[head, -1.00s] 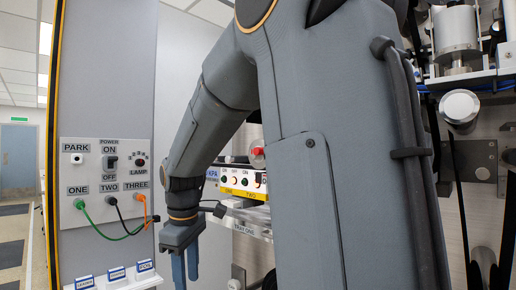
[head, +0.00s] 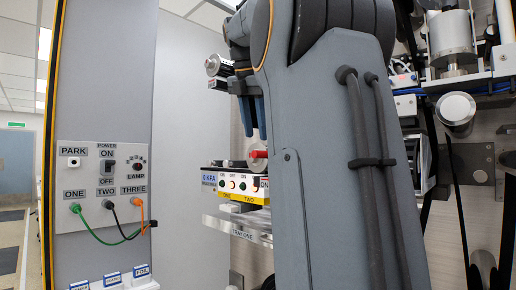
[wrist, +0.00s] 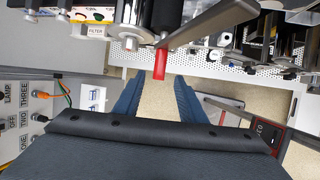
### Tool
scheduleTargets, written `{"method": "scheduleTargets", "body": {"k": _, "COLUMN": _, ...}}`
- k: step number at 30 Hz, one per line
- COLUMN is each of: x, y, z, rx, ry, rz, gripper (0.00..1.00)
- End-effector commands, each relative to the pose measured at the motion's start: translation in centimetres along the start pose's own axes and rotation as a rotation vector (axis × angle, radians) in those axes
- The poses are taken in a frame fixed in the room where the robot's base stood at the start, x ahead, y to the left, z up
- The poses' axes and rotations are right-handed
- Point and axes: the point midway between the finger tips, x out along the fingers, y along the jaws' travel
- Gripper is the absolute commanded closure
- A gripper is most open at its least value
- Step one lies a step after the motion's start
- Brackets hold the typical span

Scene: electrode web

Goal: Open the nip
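A red handle (head: 258,154) shows just below my fingertips in the head view, partly hidden by my arm. In the wrist view the red handle (wrist: 160,64) sticks out from the end of a grey lever (wrist: 210,25) beside dark rollers (wrist: 168,14). My gripper (head: 256,136) points down with its blue fingers apart and nothing between them. In the wrist view my gripper (wrist: 157,80) has its fingertips to either side of the red handle's end. The handle looks slightly beyond the tips; I see no contact. The nip's gap is not clear to see.
A control box (head: 233,184) with buttons sits below the handle, above a clear tray (head: 238,229). A panel (head: 100,175) with plugged cables is at left. Rollers and a metal cylinder (head: 455,35) are at right. A perforated white rail (wrist: 220,62) runs behind the handle.

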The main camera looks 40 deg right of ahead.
Motion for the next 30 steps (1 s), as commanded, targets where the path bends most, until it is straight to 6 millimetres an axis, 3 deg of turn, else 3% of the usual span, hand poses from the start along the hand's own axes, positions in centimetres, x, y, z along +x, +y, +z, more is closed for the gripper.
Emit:
{"method": "scheduleTargets", "body": {"k": 9, "x": 4.5, "y": 0.0, "z": -0.1, "rx": 0.001, "ry": 0.000, "rz": 0.000, "gripper": 0.63}}
{"method": "scheduleTargets", "body": {"k": 21, "x": 5.5, "y": 0.0, "z": -0.1, "rx": 0.001, "ry": 0.000, "rz": 0.002, "gripper": 0.63}}
{"method": "scheduleTargets", "body": {"k": 23, "x": 5.5, "y": 0.0, "z": -0.1, "rx": 0.001, "ry": 0.000, "rz": 0.002, "gripper": 0.70}}
{"method": "scheduleTargets", "body": {"k": 28, "x": 5.5, "y": 0.0, "z": -0.1, "rx": 0.001, "ry": 0.000, "rz": 0.002, "gripper": 0.98}}
{"method": "scheduleTargets", "body": {"k": 30, "x": 5.5, "y": 0.0, "z": -0.1, "rx": 0.001, "ry": 0.000, "rz": 0.002, "gripper": 1.00}}
